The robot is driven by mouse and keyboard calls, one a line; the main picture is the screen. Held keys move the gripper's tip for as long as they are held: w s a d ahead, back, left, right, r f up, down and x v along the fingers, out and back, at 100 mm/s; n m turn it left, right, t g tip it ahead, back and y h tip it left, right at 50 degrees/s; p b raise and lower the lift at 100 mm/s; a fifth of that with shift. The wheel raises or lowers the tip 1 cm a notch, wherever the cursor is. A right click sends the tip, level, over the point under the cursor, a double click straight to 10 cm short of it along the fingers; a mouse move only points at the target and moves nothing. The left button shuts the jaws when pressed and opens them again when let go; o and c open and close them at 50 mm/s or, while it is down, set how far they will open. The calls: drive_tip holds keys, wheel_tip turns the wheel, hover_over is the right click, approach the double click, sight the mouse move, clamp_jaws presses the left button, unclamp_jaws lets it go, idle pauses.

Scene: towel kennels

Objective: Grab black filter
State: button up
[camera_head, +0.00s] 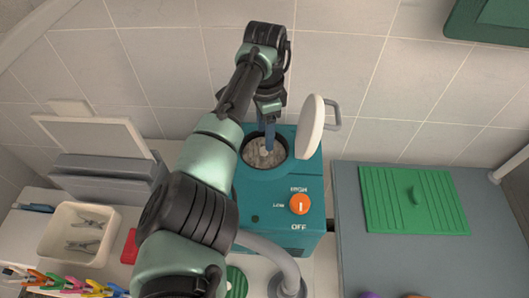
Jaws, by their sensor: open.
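A teal machine (275,190) stands in the middle, with a round dark-rimmed opening (285,150) in its top. Inside the opening is a grey, rough-looking surface with a small pale piece at its centre. My gripper (268,146) points down into this opening from above and is open; its fingertips look to be at or just inside the rim, but their depth is hard to tell. I cannot make out a separate black filter. It may be hidden by my arm or inside the opening. Whether the fingers touch anything is too small to tell.
A white round lid (311,128) stands open right of the opening. An orange knob (299,204) is on the machine's front. A cream bin (55,243) with grey clips and several coloured pegs (65,284) are at left. A green panel (385,199) lies on the right counter.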

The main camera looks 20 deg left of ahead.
sight(264, 149)
drive_tip(key=f, duration=0.4)
drive_tip(key=shift+s+a+f, duration=0.1)
drive_tip(key=shift+s+f, duration=0.15)
drive_tip(key=shift+f, duration=0.15)
clamp_jaws()
